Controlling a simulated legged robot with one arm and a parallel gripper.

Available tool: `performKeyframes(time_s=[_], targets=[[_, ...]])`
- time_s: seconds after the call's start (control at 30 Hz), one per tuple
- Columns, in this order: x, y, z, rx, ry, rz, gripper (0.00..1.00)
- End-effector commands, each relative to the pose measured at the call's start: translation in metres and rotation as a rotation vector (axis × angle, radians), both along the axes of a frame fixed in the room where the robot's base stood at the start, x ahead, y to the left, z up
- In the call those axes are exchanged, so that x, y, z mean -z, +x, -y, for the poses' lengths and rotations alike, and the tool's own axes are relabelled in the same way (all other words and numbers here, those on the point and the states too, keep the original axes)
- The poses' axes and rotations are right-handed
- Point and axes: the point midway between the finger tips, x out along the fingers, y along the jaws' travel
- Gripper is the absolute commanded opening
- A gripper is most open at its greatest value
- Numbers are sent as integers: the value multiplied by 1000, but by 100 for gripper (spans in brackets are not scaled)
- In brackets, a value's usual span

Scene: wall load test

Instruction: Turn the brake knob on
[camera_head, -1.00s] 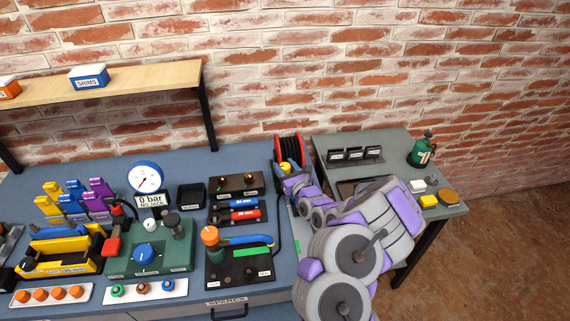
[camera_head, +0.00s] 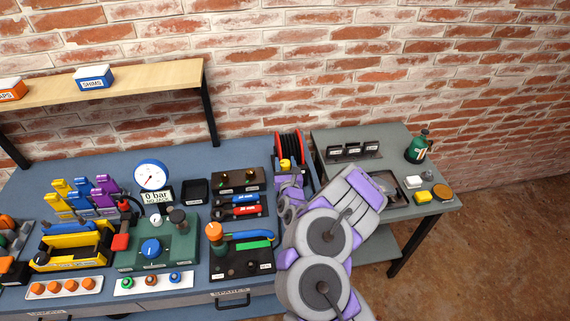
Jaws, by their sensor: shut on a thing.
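A red and black reel (camera_head: 289,147) stands at the back right of the blue bench. A yellow knob (camera_head: 285,164) sits at its front, and I take it for the brake knob, though no label on it is readable. My gripper (camera_head: 288,176) is at the knob's lower front, seen small and partly covered by my own arm. Its fingers appear closed on the yellow knob. The fingertips and the knob's exact turn angle are too small to make out.
A green box with a blue knob (camera_head: 152,248) and a gauge (camera_head: 151,175) reading 0 bar stand left. A black panel with an orange knob (camera_head: 214,231) is nearer. A grey side table (camera_head: 400,147) holds a green can (camera_head: 418,146). A wooden shelf (camera_head: 140,77) overhangs the bench's left part.

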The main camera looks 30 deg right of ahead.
Motion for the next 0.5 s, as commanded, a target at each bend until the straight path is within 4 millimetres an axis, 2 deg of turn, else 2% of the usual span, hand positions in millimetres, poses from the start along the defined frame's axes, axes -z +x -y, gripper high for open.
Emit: performKeyframes(time_s=[0.1,0.13,0.2,0.33,0.5], targets=[[1,0,1,1,2,-2,18],[1,0,0,1,2,-2,50],[1,0,0,0,2,-2,56],[1,0,0,0,2,-2,68],[1,0,0,-1,2,-2,68]])
